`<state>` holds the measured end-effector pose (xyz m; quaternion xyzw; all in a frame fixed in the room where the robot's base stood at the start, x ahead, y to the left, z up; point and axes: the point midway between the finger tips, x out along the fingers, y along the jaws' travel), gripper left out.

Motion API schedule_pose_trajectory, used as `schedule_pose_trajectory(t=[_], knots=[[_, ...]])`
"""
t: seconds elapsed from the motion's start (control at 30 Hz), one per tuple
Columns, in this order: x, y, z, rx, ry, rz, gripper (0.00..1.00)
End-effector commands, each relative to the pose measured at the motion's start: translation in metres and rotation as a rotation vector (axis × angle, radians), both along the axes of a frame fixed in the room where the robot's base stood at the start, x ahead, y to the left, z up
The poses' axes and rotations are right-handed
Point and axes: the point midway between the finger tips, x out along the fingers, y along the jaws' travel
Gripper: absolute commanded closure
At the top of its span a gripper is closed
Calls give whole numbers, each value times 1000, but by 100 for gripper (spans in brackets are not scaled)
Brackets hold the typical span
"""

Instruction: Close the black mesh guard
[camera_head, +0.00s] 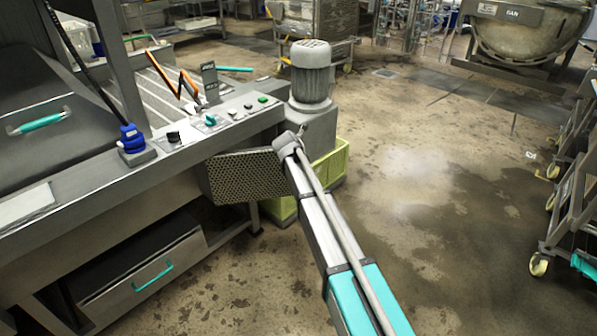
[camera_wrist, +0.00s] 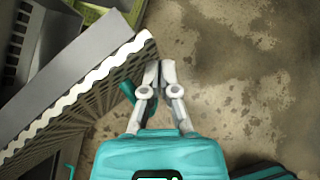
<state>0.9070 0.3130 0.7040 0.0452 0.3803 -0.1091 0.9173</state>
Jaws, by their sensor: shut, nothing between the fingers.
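The mesh guard (camera_head: 245,177) is a dark perforated panel below the control ledge, standing out at an angle from the machine's end. My arm covers its right end in the head view. In the wrist view the guard (camera_wrist: 75,118) runs diagonally at left, with a bright wavy edge along its top. My gripper (camera_wrist: 160,66) is shut and empty, with its fingertips just right of the guard's upper end. I cannot tell whether they touch it. A small teal piece (camera_wrist: 127,90) shows beside the left finger. In the head view my fingers are hidden.
The control ledge (camera_head: 225,121) with its buttons is above the guard. A grey motor (camera_head: 311,75) and a yellow-green crate (camera_head: 331,163) stand behind it. A drawer (camera_head: 145,275) with a teal handle is at lower left. Wet floor is open at right, before a wheeled rack (camera_head: 572,205).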

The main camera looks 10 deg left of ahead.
Motion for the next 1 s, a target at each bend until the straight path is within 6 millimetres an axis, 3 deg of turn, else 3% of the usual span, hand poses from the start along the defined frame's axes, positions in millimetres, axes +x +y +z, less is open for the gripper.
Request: schedule_pose_trajectory(t=[0.03,0.1,0.43,0.7,1.0], knots=[[23,10,0,0,0,1,100],[42,19,0,0,0,4,100],[114,67,0,0,0,8,100],[140,91,0,-1,0,9,100],[144,97,0,-1,0,9,100]])
